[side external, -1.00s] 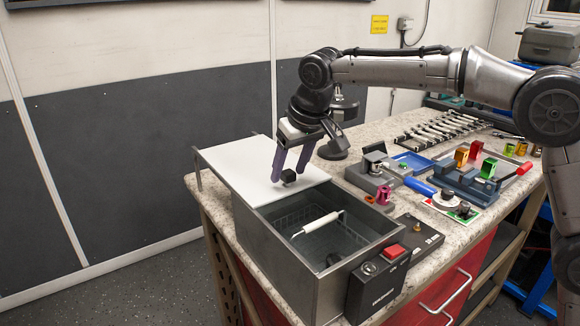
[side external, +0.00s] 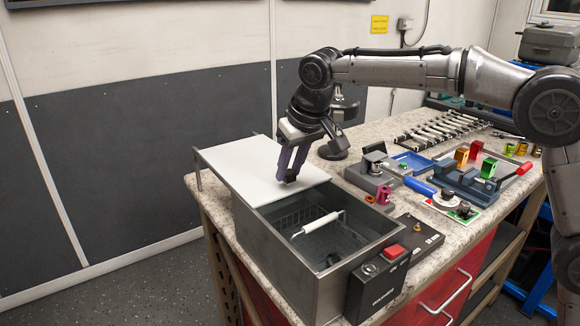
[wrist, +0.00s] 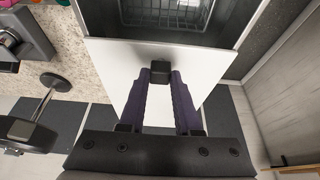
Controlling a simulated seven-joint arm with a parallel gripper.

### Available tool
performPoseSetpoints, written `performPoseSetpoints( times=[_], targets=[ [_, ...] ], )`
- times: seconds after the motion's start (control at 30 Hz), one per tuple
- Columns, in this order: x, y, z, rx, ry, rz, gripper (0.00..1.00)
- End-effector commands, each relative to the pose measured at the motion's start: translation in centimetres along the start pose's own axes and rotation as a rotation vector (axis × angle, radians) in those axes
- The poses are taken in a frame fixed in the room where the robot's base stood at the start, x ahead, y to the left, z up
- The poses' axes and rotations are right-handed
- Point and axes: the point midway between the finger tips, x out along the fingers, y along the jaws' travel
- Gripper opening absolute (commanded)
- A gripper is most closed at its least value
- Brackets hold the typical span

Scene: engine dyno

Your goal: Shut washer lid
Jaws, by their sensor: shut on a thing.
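The washer (side external: 290,293) is a grey metal tank at the front of the bench. Its white sliding lid (side external: 245,165) covers the back part, and the front part is open, showing a wire basket with a white handle (side external: 315,223) inside. In the wrist view the lid (wrist: 125,70) lies under my gripper. A small black knob (wrist: 160,68) stands on the lid near its front edge. My gripper (side external: 289,178) is shut on the knob, with purple fingers on either side of it. In the side view the fingers mostly hide the knob.
A black control box (side external: 375,290) with a red button is fixed to the washer's right front. A grey fixture (side external: 372,172), a vise (side external: 470,178) with coloured blocks, and a row of wrenches (side external: 455,125) stand on the bench to the right.

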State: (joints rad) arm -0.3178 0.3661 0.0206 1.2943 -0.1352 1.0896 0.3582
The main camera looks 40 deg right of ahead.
Motion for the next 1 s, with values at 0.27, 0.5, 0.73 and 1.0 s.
performPoseSetpoints(
  times=[0.27, 0.5, 0.73, 1.0],
  targets=[
    [-0.1, 0.1, 0.0, 0.0, 0.001, 0.001, 0.0],
    [-0.1, 0.1, 0.0, 0.0, 0.001, 0.001, 0.0],
    [-0.1, 0.1, 0.0, 0.001, 0.001, 0.001, 0.0],
    [-0.8, 0.1, 1.5, -0.001, 0.001, 0.0, 0.0]
  ],
)
